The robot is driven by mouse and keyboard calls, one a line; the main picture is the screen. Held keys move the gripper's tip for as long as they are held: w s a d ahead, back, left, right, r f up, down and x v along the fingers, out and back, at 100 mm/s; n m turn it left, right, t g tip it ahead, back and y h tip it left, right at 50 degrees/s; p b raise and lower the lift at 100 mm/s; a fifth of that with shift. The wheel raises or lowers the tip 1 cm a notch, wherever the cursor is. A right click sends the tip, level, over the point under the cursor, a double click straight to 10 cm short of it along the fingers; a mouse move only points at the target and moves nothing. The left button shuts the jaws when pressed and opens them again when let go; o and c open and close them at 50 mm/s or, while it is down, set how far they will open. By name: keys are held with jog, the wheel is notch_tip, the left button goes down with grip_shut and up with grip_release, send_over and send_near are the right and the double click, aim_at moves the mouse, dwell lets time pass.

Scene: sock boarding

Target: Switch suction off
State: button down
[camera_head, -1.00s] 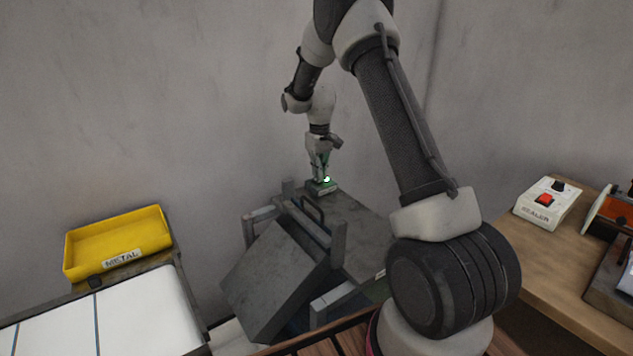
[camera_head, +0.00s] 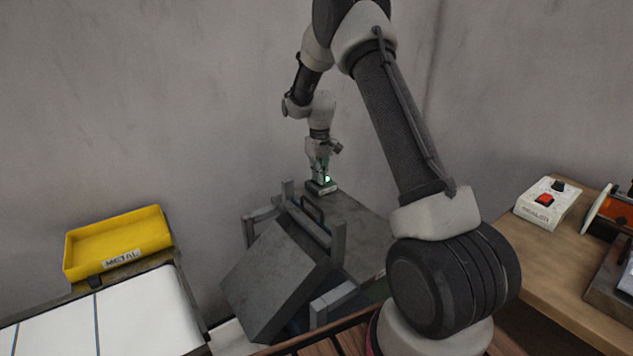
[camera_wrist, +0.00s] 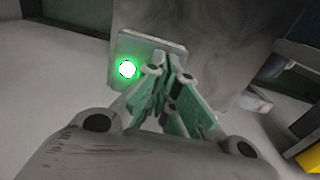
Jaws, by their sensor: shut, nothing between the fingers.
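The suction switch box (camera_head: 322,188) is a small grey box at the far end of the grey machine top. Its round green lamp (camera_head: 327,179) is lit, and it glows brightly at the left of the box in the wrist view (camera_wrist: 127,69). My gripper (camera_head: 320,182) points down at the box, with its fingertips right at or just over it. In the wrist view the fingertips (camera_wrist: 170,66) are together and empty, and they cover part of the box beside the lamp. The switch itself is hidden behind the fingers. I cannot tell whether they touch it.
The grey machine (camera_head: 350,222) has a tilted plate (camera_head: 275,282) and a metal frame in front. A yellow METAL bin (camera_head: 118,243) stands left beside a white belt (camera_head: 140,315). A SEALER box (camera_head: 547,203) with a red switch sits on the wooden table at right.

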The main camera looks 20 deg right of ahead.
jog(key=shift+f, duration=0.2)
jog(key=shift+r, duration=3.5)
